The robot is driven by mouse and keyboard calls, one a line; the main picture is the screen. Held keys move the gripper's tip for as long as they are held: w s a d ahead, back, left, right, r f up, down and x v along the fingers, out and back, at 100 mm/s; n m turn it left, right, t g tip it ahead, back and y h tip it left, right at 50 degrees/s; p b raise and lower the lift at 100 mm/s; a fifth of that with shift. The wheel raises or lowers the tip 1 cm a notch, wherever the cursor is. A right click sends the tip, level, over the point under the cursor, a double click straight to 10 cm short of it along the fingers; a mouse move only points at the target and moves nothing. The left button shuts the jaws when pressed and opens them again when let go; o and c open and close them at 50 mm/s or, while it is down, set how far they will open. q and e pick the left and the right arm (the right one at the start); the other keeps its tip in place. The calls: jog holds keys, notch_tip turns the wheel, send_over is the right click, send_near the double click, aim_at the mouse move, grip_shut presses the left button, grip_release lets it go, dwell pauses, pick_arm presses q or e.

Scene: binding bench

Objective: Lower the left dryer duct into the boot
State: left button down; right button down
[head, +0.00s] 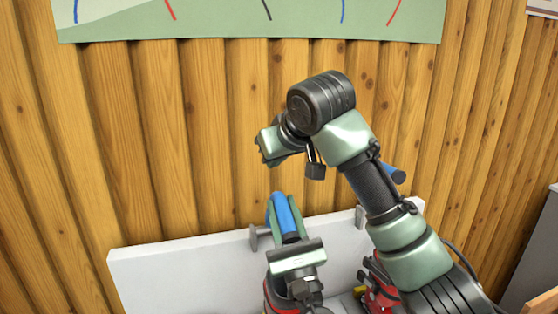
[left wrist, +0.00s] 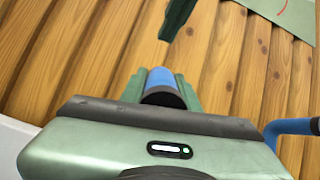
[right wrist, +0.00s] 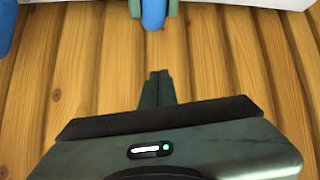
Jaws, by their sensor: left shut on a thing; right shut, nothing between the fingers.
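The left dryer duct (head: 281,208) is a blue tube, gripped between the green fingers of my left gripper (head: 285,222). In the left wrist view the tube (left wrist: 161,80) shows a dark end between the fingers. A red thing (head: 277,301), possibly the boot, is partly hidden below my left gripper. My right gripper (head: 263,150) is shut and empty, above and slightly left of the duct. Its closed tips (right wrist: 156,86) are apart from the duct (right wrist: 153,12) in the right wrist view.
A second blue duct (head: 396,174) shows behind my right arm. Another red thing (head: 378,287) stands lower right, partly covered by that arm. A white panel (head: 180,270) with grey brackets (head: 254,237) stands before the wooden wall (head: 180,150).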

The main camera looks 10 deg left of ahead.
jog(key=x, duration=0.6)
jog(key=shift+w+a, duration=0.1)
jog(key=shift+w, duration=0.05)
jog(key=shift+d+f, duration=0.2)
jog(key=shift+f, duration=0.1)
jog(key=shift+s+d+f, duration=0.4)
jog(key=shift+s+d, duration=0.05)
jog(key=shift+s, duration=0.25)
jog(key=shift+s+d+f, duration=0.35)
jog(key=shift+s+d, duration=0.1)
jog(key=shift+s, duration=0.25)
jog(key=shift+f, duration=0.1)
